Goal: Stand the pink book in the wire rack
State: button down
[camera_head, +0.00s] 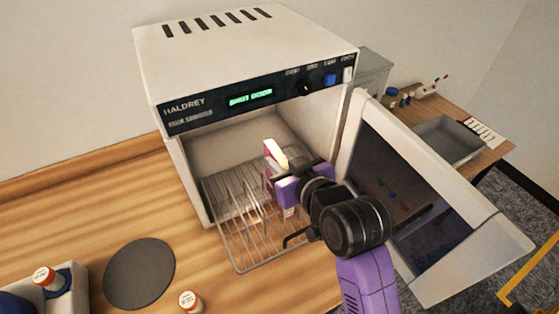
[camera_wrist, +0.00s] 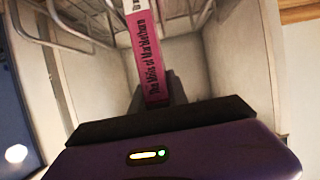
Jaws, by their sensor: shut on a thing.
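The pink book (camera_wrist: 145,50) is in the wrist view, its pink spine with dark lettering toward the camera. In the head view the book (camera_head: 277,152) shows as a small pink and white piece at my gripper (camera_head: 287,180). My gripper is shut on the book, at the mouth of the open cabinet. The wire rack (camera_head: 240,215) is partly pulled out of the cabinet, below and to the left of my gripper. It also shows in the wrist view (camera_wrist: 70,25). I cannot tell whether the book touches the rack; my gripper hides its lower part.
The white cabinet (camera_head: 250,45) has its door (camera_head: 425,200) swung open to the right, close to my arm. A dark round mat (camera_head: 140,273) and small bottles (camera_head: 190,301) are on the wooden counter at front left. A grey tray (camera_head: 448,140) is at the far right.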

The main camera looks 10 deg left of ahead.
jog(key=c, duration=1.3)
grip_release()
jog(key=shift+r, duration=0.1)
jog(key=b+v, duration=0.1)
jog(key=v, duration=1.1)
